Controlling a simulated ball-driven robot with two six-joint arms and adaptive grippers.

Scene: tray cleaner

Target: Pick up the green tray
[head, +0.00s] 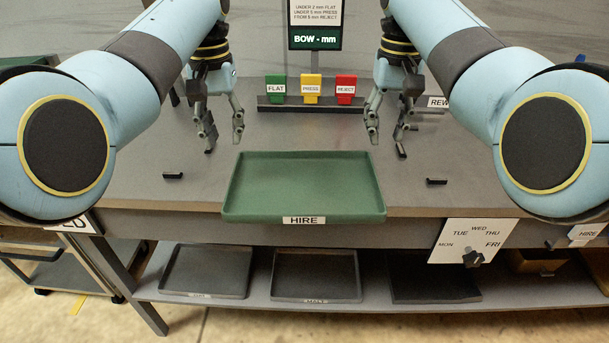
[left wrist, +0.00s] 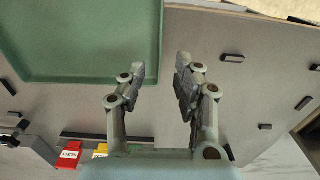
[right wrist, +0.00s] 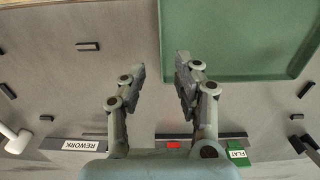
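The green tray (head: 303,185) lies flat and empty at the front edge of the grey table, with a HIRE label on its front. My left gripper (head: 224,142) hangs above the table, behind the tray's back left corner, open and empty. My right gripper (head: 387,145) hangs behind the tray's back right corner, open and empty. In the left wrist view the tray (left wrist: 80,40) is at the upper left, beside the fingers. In the right wrist view the tray (right wrist: 235,40) is at the upper right. Neither gripper touches it.
Green FLAT (head: 275,88), yellow PRESS (head: 311,88) and red REJECT (head: 346,88) tags stand in a dark rack (head: 310,104) behind the tray, below a BOW display (head: 315,25). Small black blocks flank the tray. Dark trays lie on the shelf (head: 265,310) below. Table beside the tray is mostly clear.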

